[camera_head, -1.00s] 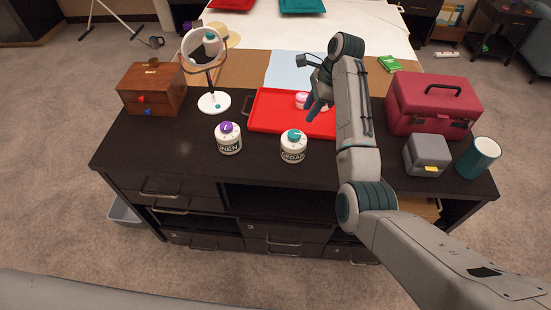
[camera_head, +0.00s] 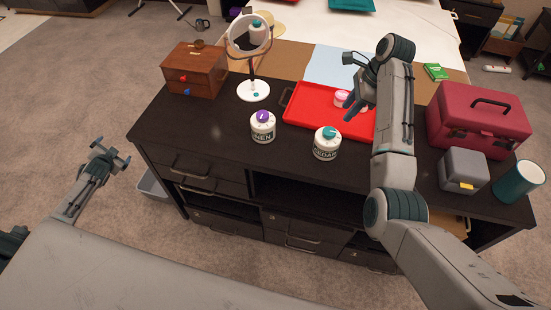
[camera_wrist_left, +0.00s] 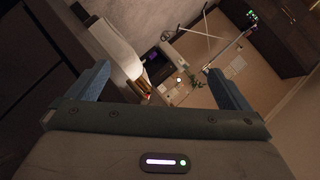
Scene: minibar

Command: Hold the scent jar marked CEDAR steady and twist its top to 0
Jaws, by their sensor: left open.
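The CEDAR jar (camera_head: 325,149) is white with a dark label and a teal top (camera_head: 329,131). It stands upright near the front of the dark counter, in front of the red tray; the number its top points to is too small to read. My left gripper (camera_head: 110,155) is open and empty, off to the left of the counter and well away from the jar. Its two blue fingers stand wide apart in the left wrist view (camera_wrist_left: 160,88). My right gripper (camera_head: 357,100) hangs above the red tray, behind and right of the jar, not touching it. Its finger gap is unclear.
A similar LINEN jar (camera_head: 263,132) with a purple top stands left of CEDAR. The red tray (camera_head: 303,109) holds a pink-lidded jar (camera_head: 342,97). A round mirror (camera_head: 253,91), wooden box (camera_head: 195,72), maroon case (camera_head: 478,118), grey box (camera_head: 463,172) and teal cup (camera_head: 517,183) surround them.

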